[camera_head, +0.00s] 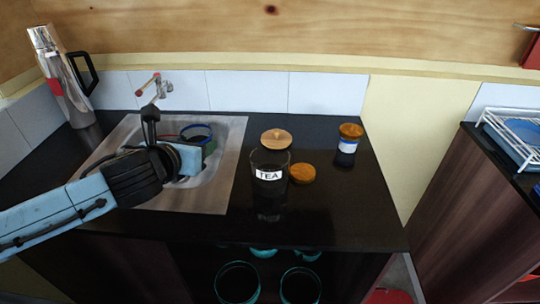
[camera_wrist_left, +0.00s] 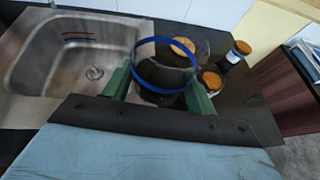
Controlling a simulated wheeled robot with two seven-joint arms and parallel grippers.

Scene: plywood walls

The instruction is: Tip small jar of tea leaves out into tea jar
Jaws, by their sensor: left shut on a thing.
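The tea jar (camera_head: 270,190) is an open glass jar with a white TEA label, upright on the dark counter. My left gripper (camera_head: 194,152) is over the sink, to the left of the tea jar and apart from it. Its green fingers are shut on a small clear jar with a blue rim (camera_head: 197,130). In the left wrist view the small jar (camera_wrist_left: 165,76) sits between the fingers (camera_wrist_left: 158,92), its mouth open and its inside dark. I cannot make out its contents clearly. My right gripper is not in view.
A knobbed wooden lid (camera_head: 277,138) lies behind the tea jar, and a small wooden lid (camera_head: 302,173) lies right of it. A wood-capped jar (camera_head: 347,147) stands farther right. A steel flask (camera_head: 62,82) and tap (camera_head: 161,86) are by the sink (camera_head: 222,170). The counter's front right is clear.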

